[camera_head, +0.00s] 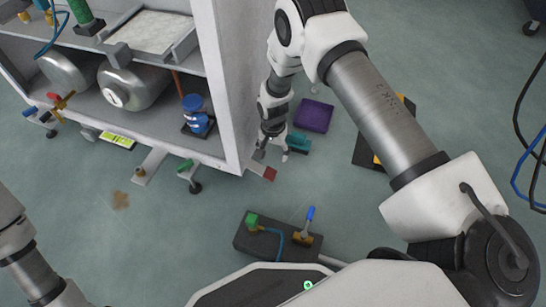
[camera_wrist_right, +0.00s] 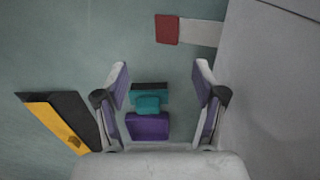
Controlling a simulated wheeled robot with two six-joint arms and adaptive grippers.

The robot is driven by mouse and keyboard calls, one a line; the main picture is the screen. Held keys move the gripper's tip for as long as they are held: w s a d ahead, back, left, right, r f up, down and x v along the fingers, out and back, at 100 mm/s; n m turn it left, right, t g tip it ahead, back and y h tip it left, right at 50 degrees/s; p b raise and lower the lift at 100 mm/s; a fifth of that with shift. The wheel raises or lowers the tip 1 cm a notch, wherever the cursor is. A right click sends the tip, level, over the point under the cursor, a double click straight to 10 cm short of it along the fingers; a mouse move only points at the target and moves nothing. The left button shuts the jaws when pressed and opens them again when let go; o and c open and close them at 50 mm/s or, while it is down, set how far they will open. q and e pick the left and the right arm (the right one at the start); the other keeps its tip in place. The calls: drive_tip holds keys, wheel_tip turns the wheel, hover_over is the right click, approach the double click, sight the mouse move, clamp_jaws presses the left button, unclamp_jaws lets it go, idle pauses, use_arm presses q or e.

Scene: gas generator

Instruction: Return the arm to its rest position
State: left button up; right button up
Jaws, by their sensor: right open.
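My right arm comes in from the right in the head view and reaches down beside the grey cabinet. My right gripper (camera_head: 272,153) is at the end of it, close to the cabinet's front corner. In the right wrist view my right gripper (camera_wrist_right: 160,95) is open, with its fingers spread wide and nothing held between them. Below, a teal block (camera_wrist_right: 148,104) and a purple block (camera_wrist_right: 148,126) lie on the floor, seen through the gap between the fingers. My left arm shows only in part at the lower left of the head view; its gripper is out of view.
The grey cabinet (camera_head: 222,75) with silver tanks (camera_head: 133,86) stands close to the right gripper. A red-ended plate (camera_head: 269,173), purple block (camera_head: 314,115) and teal block (camera_head: 298,143) lie nearby. A dark box with valves (camera_head: 275,238) sits in front. Cables hang at right.

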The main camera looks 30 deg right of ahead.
idle(0.4)
drive_tip(key=s+a+r+n+g+p, duration=0.1)
drive_tip(key=s+r+n+p, duration=0.25)
drive_tip(key=s, duration=1.25)
drive_tip(key=s+a+r+n+g+p, duration=0.1)
drive_tip(key=s+r+n+p, duration=0.3)
drive_tip(key=s, duration=1.2)
wheel_tip(320, 180, up, 38)
drive_tip(key=w+n+t+p, duration=0.1)
drive_tip(key=w+t+p, duration=0.1)
drive_tip(key=p, duration=3.6)
drive_tip(key=shift+w+a+n+p, duration=0.15)
drive_tip(key=shift+w+n+p, duration=0.05)
drive_tip(key=shift+n+p, duration=0.2)
drive_tip(key=shift+r, duration=0.15)
